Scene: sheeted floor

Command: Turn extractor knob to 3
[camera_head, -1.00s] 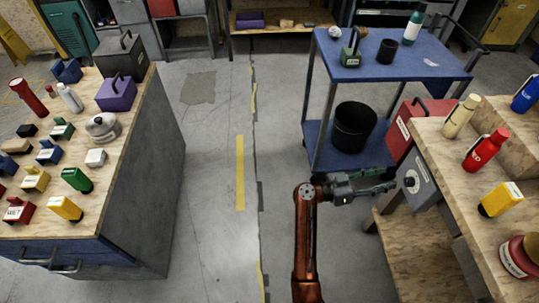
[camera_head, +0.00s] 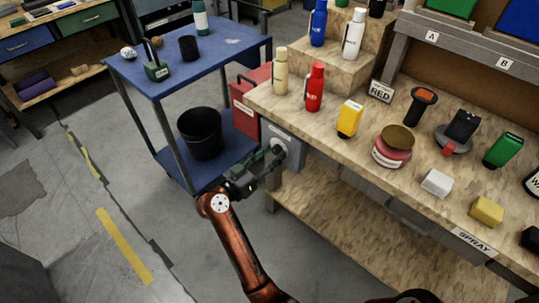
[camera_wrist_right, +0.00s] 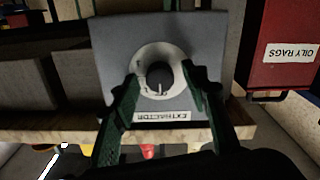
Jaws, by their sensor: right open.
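The grey extractor box (camera_head: 291,158) is mounted at the near-left end of the right-hand workbench. In the right wrist view the box (camera_wrist_right: 104,52) appears upside down, with a label reading EXTRACTOR (camera_wrist_right: 162,116). Its dark round knob (camera_wrist_right: 158,73) sits in a pale ring with marks too small to read surely. My right gripper (camera_head: 270,156) is at the box front. In the right wrist view my right gripper (camera_wrist_right: 160,73) is open, with green fingers on either side of the knob. Contact with the knob cannot be told. My left gripper is out of view.
The wooden workbench (camera_head: 330,150) holds bottles, a yellow block and jars above the box. A red OILY RAGS bin (camera_head: 248,98) stands beside it. A blue cart (camera_head: 215,62) with a black bucket (camera_head: 203,133) is to the left.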

